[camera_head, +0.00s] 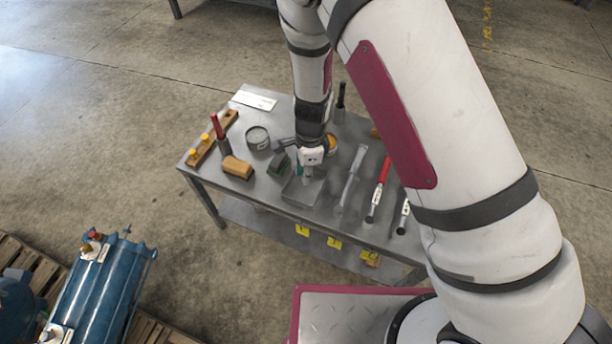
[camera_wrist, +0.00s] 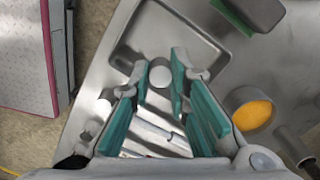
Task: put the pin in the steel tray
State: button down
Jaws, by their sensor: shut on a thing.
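The pin (camera_wrist: 160,76) shows end-on as a pale round shape between the fingertips in the wrist view; its length is hidden. My gripper (camera_wrist: 160,80), with teal pads, is shut on it. The steel tray (camera_wrist: 168,32) is a shallow square grey tray beneath and just beyond the fingertips. In the head view the tray (camera_head: 300,193) lies near the table's front edge, with my gripper (camera_head: 307,174) above it. I cannot tell whether the pin touches the tray.
A wooden block (camera_head: 237,167), a grey tin (camera_head: 257,138) and a wooden rack (camera_head: 212,140) stand to the left. A dark-and-green block (camera_head: 279,163) is close beside the tray. A grey tool (camera_head: 352,175) and a red-handled tool (camera_head: 379,188) lie to the right.

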jog(key=shift+w, duration=0.55)
jog(key=shift+f+b, duration=0.65)
jog(key=shift+f, duration=1.1)
jog(key=shift+f, duration=0.1)
jog(key=c, duration=1.5)
grip_release()
jog(key=r+p, duration=0.1)
jog(key=r, duration=0.3)
jog(key=r+p, duration=0.1)
jog(key=r, duration=0.3)
jog(key=d+r+p, duration=0.1)
jog(key=r, duration=0.3)
jog(key=shift+w+r, duration=0.1)
jog(key=shift+w, duration=0.05)
jog(key=shift+r, duration=0.1)
